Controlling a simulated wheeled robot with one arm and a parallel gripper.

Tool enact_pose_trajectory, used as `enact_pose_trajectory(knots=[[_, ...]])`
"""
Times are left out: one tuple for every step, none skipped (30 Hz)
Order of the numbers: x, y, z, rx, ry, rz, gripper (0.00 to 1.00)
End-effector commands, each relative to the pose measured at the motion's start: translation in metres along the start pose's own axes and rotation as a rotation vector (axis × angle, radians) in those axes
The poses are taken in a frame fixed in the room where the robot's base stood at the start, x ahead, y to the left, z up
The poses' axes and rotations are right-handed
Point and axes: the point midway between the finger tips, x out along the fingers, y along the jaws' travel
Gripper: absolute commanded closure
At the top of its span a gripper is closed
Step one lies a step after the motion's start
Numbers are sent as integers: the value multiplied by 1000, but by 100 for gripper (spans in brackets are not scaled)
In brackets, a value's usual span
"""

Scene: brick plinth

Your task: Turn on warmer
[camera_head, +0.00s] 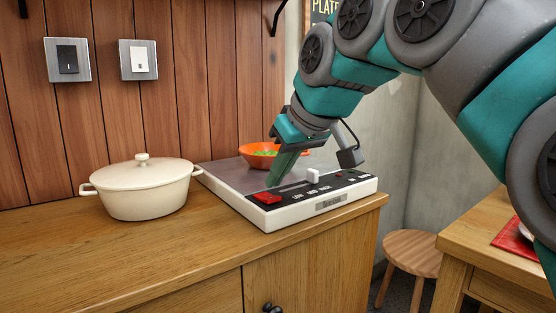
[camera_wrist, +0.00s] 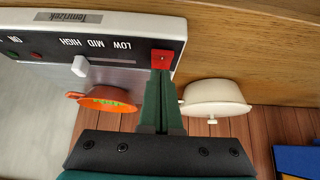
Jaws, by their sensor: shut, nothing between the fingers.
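The warmer (camera_head: 222,175) sits on the wooden counter, a flat white unit with a grey metal top and a black control strip along its front. A red switch (camera_head: 267,198) is at the strip's left end; it also shows in the wrist view (camera_wrist: 161,60). A white slider knob (camera_head: 313,176) stands on the strip by the LOW, MID, HIGH marks (camera_wrist: 95,44). A small dark red spot (camera_wrist: 37,55) is near the ON mark. My gripper (camera_head: 272,183) is shut and empty, pointing down with its tips right by the red switch; I cannot tell whether they touch.
An orange bowl (camera_head: 258,161) with green and orange food sits on the warmer's top, behind my gripper. A lidded cream pot (camera_head: 146,192) stands left of the warmer. Two wall switches (camera_head: 68,60) (camera_head: 138,60) are on the wood wall. A stool (camera_head: 412,252) stands right of the counter.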

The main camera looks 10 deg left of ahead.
Motion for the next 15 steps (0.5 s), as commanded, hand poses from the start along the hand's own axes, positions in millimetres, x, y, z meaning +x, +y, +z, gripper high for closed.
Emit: enact_pose_trajectory(knots=[[2,0,3,0,-1,-1,100],[4,0,4,0,0,-1,100],[5,0,6,0,1,-1,100],[6,0,7,0,1,-1,100],[6,0,7,0,2,-1,100],[7,0,8,0,2,-1,100],[8,0,9,0,2,-1,100],[8,0,9,0,2,-1,100],[8,0,10,0,2,-1,100],[9,0,10,0,2,-1,100],[9,0,10,0,2,-1,100],[9,0,10,0,1,-1,100],[9,0,10,0,2,-1,100],[9,0,10,0,2,-1,100],[9,0,10,0,1,-1,100]])
